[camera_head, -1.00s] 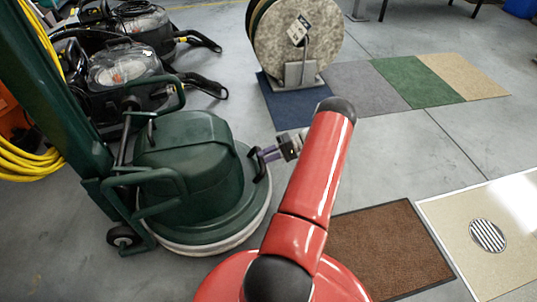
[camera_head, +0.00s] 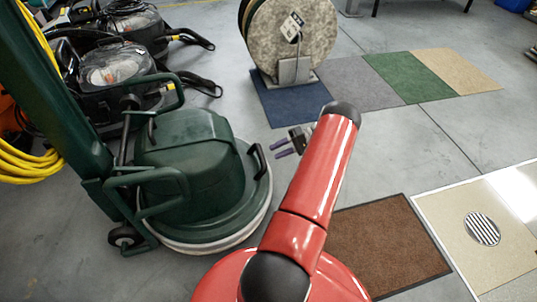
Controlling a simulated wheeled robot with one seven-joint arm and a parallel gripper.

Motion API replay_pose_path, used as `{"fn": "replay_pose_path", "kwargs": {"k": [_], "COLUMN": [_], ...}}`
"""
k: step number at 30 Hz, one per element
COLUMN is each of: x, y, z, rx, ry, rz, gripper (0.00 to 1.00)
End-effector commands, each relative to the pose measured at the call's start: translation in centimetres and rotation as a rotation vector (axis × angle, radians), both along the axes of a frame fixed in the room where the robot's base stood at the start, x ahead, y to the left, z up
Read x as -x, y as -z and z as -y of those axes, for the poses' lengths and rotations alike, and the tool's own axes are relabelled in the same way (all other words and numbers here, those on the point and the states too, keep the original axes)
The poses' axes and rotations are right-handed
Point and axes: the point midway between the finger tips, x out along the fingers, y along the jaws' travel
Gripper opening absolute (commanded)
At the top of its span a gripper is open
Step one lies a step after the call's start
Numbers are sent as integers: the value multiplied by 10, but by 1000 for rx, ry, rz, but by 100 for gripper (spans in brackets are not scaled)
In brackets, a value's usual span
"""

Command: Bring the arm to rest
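My red arm (camera_head: 316,190) rises from the bottom middle of the head view and leans up to the right. The wrist is partly hidden behind the arm.
A large reel (camera_head: 292,38) stands on a blue mat (camera_head: 290,103). Grey, green and tan mats lie to its right. A brown mat (camera_head: 385,245) and a tan tray with a drain (camera_head: 483,228) lie at the lower right. Black machines (camera_head: 118,72) stand at the upper left.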

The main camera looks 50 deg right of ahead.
Motion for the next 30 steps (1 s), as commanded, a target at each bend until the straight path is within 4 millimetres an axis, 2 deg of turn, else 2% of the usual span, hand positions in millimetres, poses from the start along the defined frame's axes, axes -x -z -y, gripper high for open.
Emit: {"fn": "replay_pose_path", "kwargs": {"k": [6,23,26,29,30], "x": [7,6,-1,-19,-28], "y": [-7,-9,-18,-44,-59], "z": [11,11,7,-7,-15], "rx": [-2,-1,13,56,84], "ry": [-1,-2,-21,-71,-99], "rz": [5,5,-10,-56,-84], "gripper": [43,43,43,43,43]}}
